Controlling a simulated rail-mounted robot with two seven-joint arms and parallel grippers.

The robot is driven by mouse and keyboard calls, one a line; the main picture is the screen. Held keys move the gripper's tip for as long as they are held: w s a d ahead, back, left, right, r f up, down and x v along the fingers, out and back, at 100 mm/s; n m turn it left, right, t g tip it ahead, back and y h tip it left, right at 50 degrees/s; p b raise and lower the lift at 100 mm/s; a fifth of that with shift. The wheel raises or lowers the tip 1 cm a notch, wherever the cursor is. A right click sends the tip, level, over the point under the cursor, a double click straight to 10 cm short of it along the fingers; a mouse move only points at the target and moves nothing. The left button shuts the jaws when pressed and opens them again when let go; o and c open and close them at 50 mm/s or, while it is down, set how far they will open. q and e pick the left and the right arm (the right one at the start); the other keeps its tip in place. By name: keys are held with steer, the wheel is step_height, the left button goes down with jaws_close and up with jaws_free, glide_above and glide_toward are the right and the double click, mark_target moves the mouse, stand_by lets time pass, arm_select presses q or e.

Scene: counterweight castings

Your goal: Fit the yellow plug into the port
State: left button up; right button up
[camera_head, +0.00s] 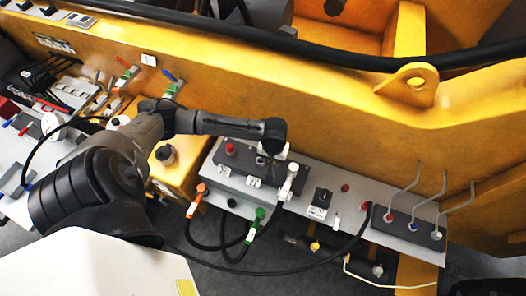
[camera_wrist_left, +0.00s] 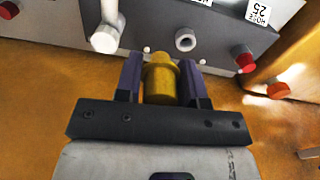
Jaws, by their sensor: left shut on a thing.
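The yellow plug (camera_wrist_left: 160,80) is a stepped cylinder between the two dark fingers of my left gripper (camera_wrist_left: 160,75), which is shut on it. The narrower end of the plug points toward the grey panel. A round grey socket with a dark opening, likely the port (camera_wrist_left: 185,41), sits on the panel face beyond the plug and slightly right. The plug's tip looks apart from it. In the head view my left arm reaches over the panel box, and its wrist hides the plug. My right gripper is not in view.
A white pipe fitting (camera_wrist_left: 106,35) sticks out left of the socket. A red knob (camera_wrist_left: 244,60) is on the right, with another red cap (camera_wrist_left: 278,90) beyond. In the head view, bent grey levers (camera_head: 405,192) rise at right, and a black cable (camera_head: 300,270) loops below the box.

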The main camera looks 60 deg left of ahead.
arm_select(q)
steer(key=a+f+n+b, duration=0.1)
steer(key=a+f+n, duration=0.2)
steer(key=a, duration=0.5)
steer(key=shift+s+f, duration=0.3)
steer(key=shift+f, duration=0.45)
steer(key=shift+f+b, duration=0.6)
steer(key=shift+f, duration=2.25)
steer(key=shift+p, duration=0.35)
